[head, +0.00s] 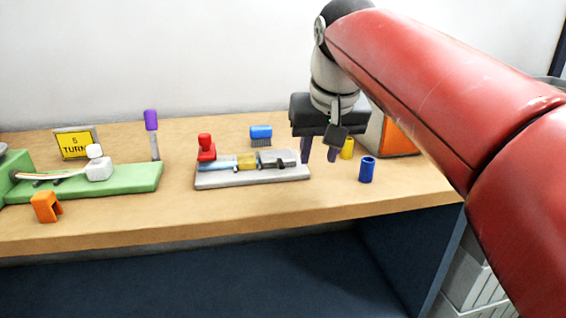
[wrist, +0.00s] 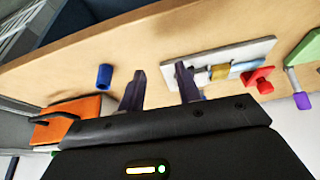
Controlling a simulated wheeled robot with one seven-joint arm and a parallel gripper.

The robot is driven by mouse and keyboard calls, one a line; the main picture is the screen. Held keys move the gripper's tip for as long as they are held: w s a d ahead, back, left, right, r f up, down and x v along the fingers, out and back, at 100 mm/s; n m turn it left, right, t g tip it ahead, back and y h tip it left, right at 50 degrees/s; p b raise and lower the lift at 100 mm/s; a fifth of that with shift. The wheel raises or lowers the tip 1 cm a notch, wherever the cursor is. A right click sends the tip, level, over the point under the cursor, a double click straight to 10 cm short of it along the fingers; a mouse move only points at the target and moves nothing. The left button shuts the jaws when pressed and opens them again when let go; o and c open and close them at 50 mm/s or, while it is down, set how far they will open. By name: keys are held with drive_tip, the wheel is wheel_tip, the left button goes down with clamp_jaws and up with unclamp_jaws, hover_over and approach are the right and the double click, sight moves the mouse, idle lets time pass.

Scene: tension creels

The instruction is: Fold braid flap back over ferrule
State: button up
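The cable fixture is a light grey plate (head: 240,181) on the table, bearing a blue length, a yellow-gold band (head: 247,161) and a grey section (head: 278,157), with a red clamp (head: 206,148) at its left end. I cannot make out which part is the braid flap or the ferrule. The plate also shows in the wrist view (wrist: 262,49). My gripper (head: 319,156) hangs just right of the plate's right end, fingers pointing down and apart. In the wrist view the fingers (wrist: 157,85) are spread with nothing between them.
A blue cylinder (head: 367,170), a yellow one (head: 347,148) and an orange box (head: 398,137) stand right of my gripper. Left are a purple-handled tool (head: 151,122), green fixture (head: 135,180), orange clip (head: 46,207) and yellow sign (head: 75,143).

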approach(282, 165)
drive_tip(key=b+x, duration=0.2)
drive_tip(key=x, duration=0.5)
drive_tip(key=shift+f, duration=0.25)
drive_tip(key=shift+c, duration=0.2)
drive_tip(key=shift+n, duration=0.3)
clamp_jaws()
